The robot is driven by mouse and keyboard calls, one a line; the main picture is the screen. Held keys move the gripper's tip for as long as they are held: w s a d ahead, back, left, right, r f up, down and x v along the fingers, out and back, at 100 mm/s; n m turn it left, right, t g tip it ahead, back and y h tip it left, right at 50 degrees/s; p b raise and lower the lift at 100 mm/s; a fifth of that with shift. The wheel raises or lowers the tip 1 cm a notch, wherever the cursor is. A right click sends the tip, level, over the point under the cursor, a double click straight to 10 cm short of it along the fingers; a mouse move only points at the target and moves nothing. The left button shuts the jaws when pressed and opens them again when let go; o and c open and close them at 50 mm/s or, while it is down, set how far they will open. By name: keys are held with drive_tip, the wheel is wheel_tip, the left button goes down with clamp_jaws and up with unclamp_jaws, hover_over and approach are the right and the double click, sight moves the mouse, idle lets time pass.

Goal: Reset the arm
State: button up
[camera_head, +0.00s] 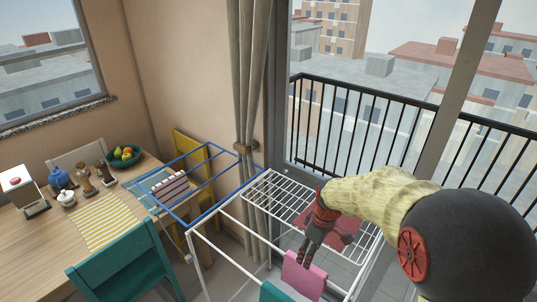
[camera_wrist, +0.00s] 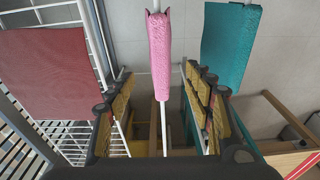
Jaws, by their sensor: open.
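My gripper (camera_head: 304,262) hangs from my arm over the white drying rack (camera_head: 228,258) in the head view, pointing down near a pink cloth (camera_head: 304,278). In the wrist view my gripper (camera_wrist: 159,72) is open, its fingers spread to either side with nothing held between them. The pink cloth (camera_wrist: 158,60) hangs over a white bar beyond the fingers and shows in the gap. Whether the fingers touch it I cannot tell, but it looks apart from them.
A teal cloth (camera_wrist: 230,45) and a dark red cloth (camera_wrist: 40,70) lie on the rack. A wooden table (camera_head: 40,245) with a fruit bowl (camera_head: 125,155) and a teal chair (camera_head: 122,265) stand left. A balcony railing (camera_head: 375,120) is behind.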

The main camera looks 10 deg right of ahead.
drive_tip(key=shift+m, duration=0.5)
drive_tip(key=s+r+m+t+b, duration=0.1)
drive_tip(key=s+r+m, duration=0.3)
drive_tip(key=s+r, duration=0.4)
drive_tip(key=s+r+m+t+h+b, duration=0.1)
drive_tip(key=s+r+m+t+b, duration=0.1)
drive_tip(key=s+r, duration=0.7)
drive_tip(key=s+m+t, duration=0.1)
drive_tip(key=s+m, duration=0.1)
drive_tip(key=s, duration=0.3)
drive_tip(key=shift+s+a+r+t, duration=0.3)
drive_tip(key=shift+s+a, duration=0.05)
drive_tip(key=shift+s, duration=0.05)
drive_tip(key=shift+c, duration=0.6)
